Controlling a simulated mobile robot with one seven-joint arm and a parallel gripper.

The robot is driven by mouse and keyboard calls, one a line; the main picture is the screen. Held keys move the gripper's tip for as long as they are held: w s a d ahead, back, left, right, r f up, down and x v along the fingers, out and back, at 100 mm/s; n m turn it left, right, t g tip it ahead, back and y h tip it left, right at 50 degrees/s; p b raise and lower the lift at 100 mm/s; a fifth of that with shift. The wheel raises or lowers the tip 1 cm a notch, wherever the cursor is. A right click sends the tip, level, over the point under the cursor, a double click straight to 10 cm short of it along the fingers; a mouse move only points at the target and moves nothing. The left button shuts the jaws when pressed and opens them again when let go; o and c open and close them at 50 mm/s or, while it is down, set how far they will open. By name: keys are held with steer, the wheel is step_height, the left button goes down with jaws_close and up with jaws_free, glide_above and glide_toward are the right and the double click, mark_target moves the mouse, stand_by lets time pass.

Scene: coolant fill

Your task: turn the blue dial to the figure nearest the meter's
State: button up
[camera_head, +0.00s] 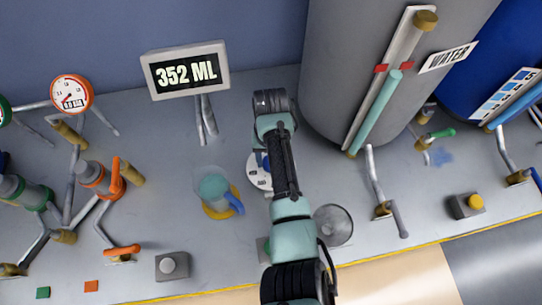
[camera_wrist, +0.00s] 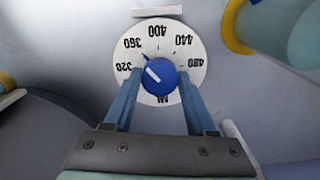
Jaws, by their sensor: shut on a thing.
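The meter (camera_head: 186,71) reads 352 ML in the head view. The blue dial (camera_wrist: 165,87) sits at the centre of a white round plate (camera_wrist: 158,42) marked 320, 360, 400, 440 and 480, upside down in the wrist view. Its blue pointer tip is at the upper left, in line with the 360 figure. My gripper (camera_wrist: 158,78) has one finger on each side of the dial and is shut on it. In the head view my arm hides most of the dial, and part of the white plate (camera_head: 257,172) shows left of my arm.
A glass funnel-like bowl (camera_head: 333,224) is close on the right. A grey tank (camera_head: 350,60) stands behind. Valves and pipes crowd the left, around a red gauge (camera_head: 71,92).

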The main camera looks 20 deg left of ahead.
steer(key=shift+n, duration=0.3)
steer(key=o, duration=1.4)
steer(key=shift+c, duration=0.2)
steer(key=shift+r, duration=0.1)
step_height(320, 180, up, 13)
steer(key=shift+s, duration=0.1)
